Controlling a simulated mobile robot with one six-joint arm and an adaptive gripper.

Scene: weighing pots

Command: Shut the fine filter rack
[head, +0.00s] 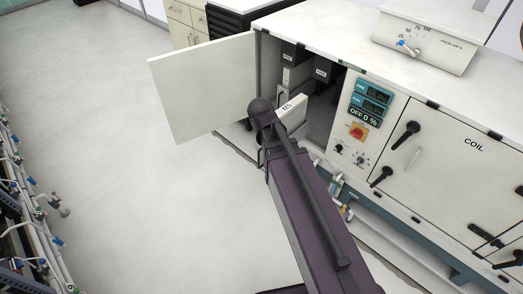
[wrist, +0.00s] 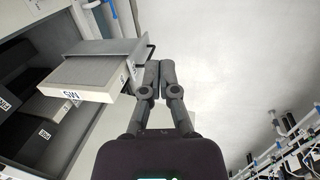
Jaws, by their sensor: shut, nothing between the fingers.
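A pulled-out filter rack stands out from the open cabinet. In the head view its white filter (head: 291,108) with a small label shows just beyond the end of my arm. In the wrist view the same white filter (wrist: 88,78) sits in a grey rack (wrist: 115,48) with a dark handle on its front. In the head view my arm hides most of the gripper.
The cabinet door (head: 200,88) is swung wide open to the left. Other dark labelled racks (head: 322,72) sit inside the cabinet. A control panel (head: 362,115) with displays and knobs is right of the opening. Pale floor (head: 130,200) lies clear at left; pipes run along the left edge.

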